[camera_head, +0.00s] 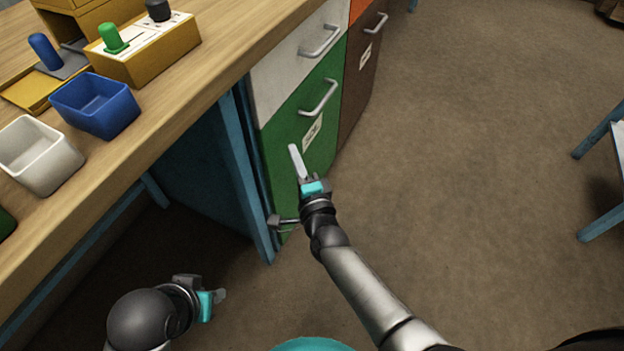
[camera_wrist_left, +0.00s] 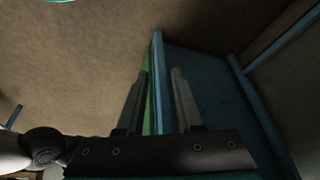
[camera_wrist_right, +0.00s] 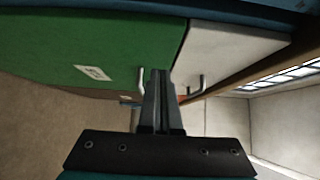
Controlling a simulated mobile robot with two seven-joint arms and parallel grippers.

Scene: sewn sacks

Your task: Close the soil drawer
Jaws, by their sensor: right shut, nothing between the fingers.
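The cabinet has a green drawer front (camera_head: 285,135) below a white one (camera_head: 280,78). A brown front (camera_head: 352,98) is further along, below a strip of orange (camera_head: 360,8). Each of the first three has a grey bar handle, and the green and brown ones carry labels too small to read, so I cannot tell which is soil. The fronts look about flush. My right gripper (camera_head: 294,150) is shut and empty, in front of the green front; contact is unclear. The green front (camera_wrist_right: 80,45) fills the right wrist view's upper left. My left gripper (camera_head: 219,295) is open and empty, low beside the bench.
A wooden bench top (camera_head: 150,135) holds a blue bin (camera_head: 95,105), a white bin (camera_head: 38,155) and a yellow box (camera_head: 150,55) with green and black knobs. A blue bench leg (camera_head: 240,165) stands beside the green front.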

